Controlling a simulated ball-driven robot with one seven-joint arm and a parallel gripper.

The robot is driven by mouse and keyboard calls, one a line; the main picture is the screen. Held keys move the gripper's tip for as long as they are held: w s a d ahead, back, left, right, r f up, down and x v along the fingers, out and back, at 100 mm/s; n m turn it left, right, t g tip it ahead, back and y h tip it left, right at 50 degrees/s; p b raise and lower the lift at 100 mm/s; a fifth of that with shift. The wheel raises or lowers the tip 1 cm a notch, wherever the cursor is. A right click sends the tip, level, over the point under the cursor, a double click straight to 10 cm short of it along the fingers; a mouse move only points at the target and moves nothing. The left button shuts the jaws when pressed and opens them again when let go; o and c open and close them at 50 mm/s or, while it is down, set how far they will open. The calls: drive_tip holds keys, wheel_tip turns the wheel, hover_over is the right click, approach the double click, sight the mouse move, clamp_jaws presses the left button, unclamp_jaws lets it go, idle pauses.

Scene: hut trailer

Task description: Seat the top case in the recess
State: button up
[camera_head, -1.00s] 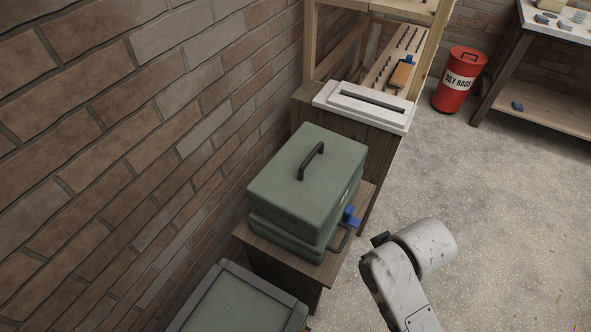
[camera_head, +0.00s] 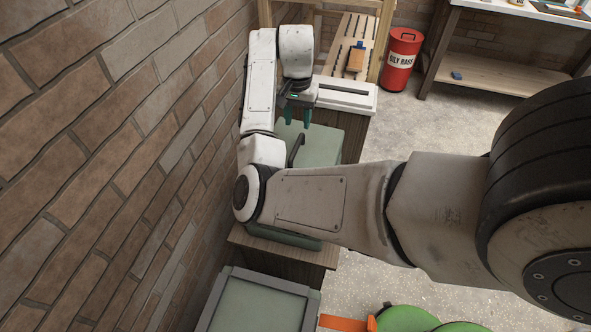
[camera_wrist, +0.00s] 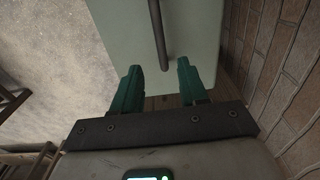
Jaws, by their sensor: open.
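The top case (camera_head: 325,140) is a green box with a dark handle (camera_head: 295,152) on its lid. It rests on another green case (camera_head: 285,238) on a wooden stand, and my arm hides much of both. My gripper (camera_head: 297,117) is open and empty above the far part of the lid. In the wrist view, the teal fingertips (camera_wrist: 161,76) are apart, short of the near end of the handle (camera_wrist: 157,35) over the pale green lid (camera_wrist: 200,35). A grey rim (camera_head: 270,281) around a sunken-looking green surface, possibly the recess, is in front of the stack.
A brick wall (camera_head: 60,180) runs close along the left. A white slotted block (camera_head: 345,97) stands behind the cases, with a wooden rack (camera_head: 375,45) beyond. A red bin (camera_head: 402,60) stands at the back. Green round objects (camera_head: 405,318) lie at the bottom.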

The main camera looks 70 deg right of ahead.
sight(296, 145)
wheel_tip(296, 145, down, 5)
drive_tip(key=shift+f+p, duration=0.2)
drive_tip(key=shift+p, duration=0.1)
drive_tip(key=shift+a+f+p, duration=0.2)
drive_tip(key=shift+f+p, duration=0.15)
drive_tip(key=shift+f, duration=1)
drive_tip(key=shift+a+f+p, duration=0.15)
drive_tip(key=shift+f+p, duration=0.2)
drive_tip(key=shift+f, duration=0.95)
clamp_jaws()
drive_tip(key=shift+w+r, duration=0.1)
drive_tip(key=shift+r, duration=0.05)
